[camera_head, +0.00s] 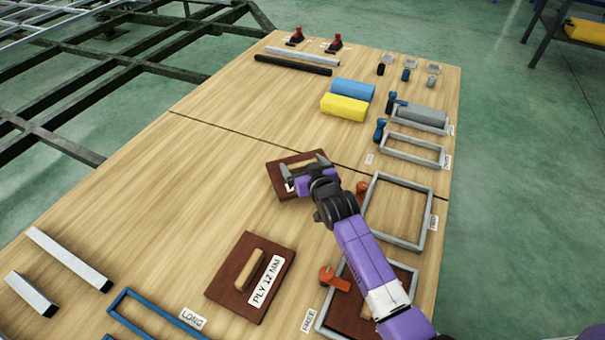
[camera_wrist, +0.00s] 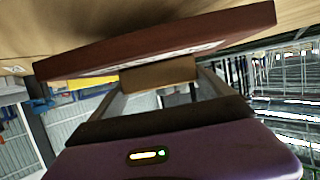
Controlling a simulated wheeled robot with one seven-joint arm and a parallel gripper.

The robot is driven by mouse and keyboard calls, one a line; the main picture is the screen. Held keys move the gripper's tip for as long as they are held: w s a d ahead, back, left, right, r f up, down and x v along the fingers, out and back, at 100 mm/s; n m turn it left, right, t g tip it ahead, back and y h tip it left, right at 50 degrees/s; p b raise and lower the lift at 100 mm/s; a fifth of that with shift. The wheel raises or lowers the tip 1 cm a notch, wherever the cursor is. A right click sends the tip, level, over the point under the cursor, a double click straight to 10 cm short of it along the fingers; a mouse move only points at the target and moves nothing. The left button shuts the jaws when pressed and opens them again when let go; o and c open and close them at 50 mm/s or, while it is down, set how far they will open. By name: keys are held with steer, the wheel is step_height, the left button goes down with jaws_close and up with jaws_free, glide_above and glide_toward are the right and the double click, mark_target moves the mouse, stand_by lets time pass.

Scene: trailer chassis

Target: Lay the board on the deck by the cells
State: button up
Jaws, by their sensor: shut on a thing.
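My gripper (camera_head: 304,166) is shut on the wooden handle of a small dark brown board (camera_head: 280,183). The board is over the middle of the wooden deck (camera_head: 215,170), left of the cells, close to the seam. In the wrist view, the board (camera_wrist: 150,45) spans the jaws with its handle (camera_wrist: 158,74) between the fingers; the deck shows beyond it. I cannot tell whether it touches the deck. The cells are grey frames along the right side: an empty large cell (camera_head: 429,212), a smaller empty cell (camera_head: 412,159), and a near cell (camera_head: 325,318) with a brown board inside.
A board marked PLY 12 MM (camera_head: 228,288) lies on the near deck. Orange clamps (camera_head: 335,279) and blue clamps (camera_head: 380,130) sit by the cells. Yellow (camera_head: 344,107) and blue blocks (camera_head: 353,89) lie farther back. The deck left of my gripper is clear.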

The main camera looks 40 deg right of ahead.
steer(key=shift+f+b, duration=0.4)
steer(key=shift+f, duration=1.05)
steer(key=shift+f, duration=0.1)
steer(key=shift+f, duration=0.1)
steer(key=o, duration=1.5)
steer(key=shift+o, duration=0.2)
steer(key=shift+s+a+r, duration=0.1)
steer(key=shift+s+r, duration=0.15)
steer(key=p+v, duration=0.4)
steer(key=v, duration=0.7)
steer(key=shift+s+a, duration=0.1)
steer(key=shift+s, duration=0.15)
